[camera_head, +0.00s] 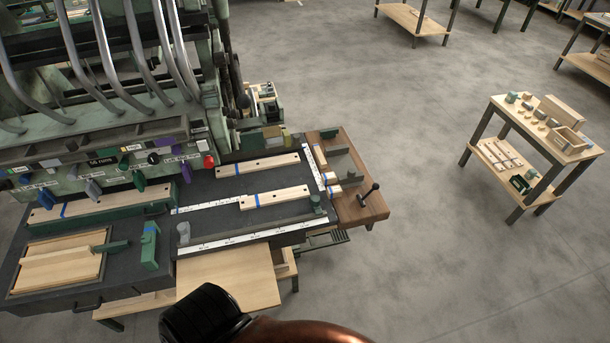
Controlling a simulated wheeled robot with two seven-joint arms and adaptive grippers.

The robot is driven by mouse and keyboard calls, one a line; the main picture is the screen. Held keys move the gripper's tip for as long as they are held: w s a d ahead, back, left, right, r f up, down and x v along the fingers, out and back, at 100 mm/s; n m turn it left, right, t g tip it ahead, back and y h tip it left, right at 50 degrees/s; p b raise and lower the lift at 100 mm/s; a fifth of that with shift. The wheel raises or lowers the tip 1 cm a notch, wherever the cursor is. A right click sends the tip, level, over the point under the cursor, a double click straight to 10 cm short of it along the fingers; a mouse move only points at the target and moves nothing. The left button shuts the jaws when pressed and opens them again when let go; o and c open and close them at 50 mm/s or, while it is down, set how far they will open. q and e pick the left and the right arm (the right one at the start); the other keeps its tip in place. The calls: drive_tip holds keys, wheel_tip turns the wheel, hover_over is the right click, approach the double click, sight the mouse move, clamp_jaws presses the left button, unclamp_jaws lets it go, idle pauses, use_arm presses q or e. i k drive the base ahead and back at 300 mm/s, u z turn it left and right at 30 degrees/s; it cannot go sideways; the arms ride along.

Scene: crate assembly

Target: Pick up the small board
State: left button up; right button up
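Several light wooden boards lie on the dark machine bench. A short board with a blue band (283,196) lies at the bench's middle right, near the ruler strips. Another board with holes and a blue band (257,165) lies behind it. A longer board (72,208) lies at the left along a green fence. I cannot tell for certain which one is the small board. A black and copper part of my own arm shows at the bottom edge. Neither of my grippers is in view, and no board is seen held.
A framed wooden panel (40,277) lies at the bench's front left, near green clamps. A brown side table with a crank (362,208) adjoins the bench's right. A small table (548,150) with wooden parts stands farther right. Grey floor between them is clear.

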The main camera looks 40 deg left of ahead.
sight(257, 201)
drive_tip(key=i, duration=1.65)
drive_tip(key=u, duration=3.55)
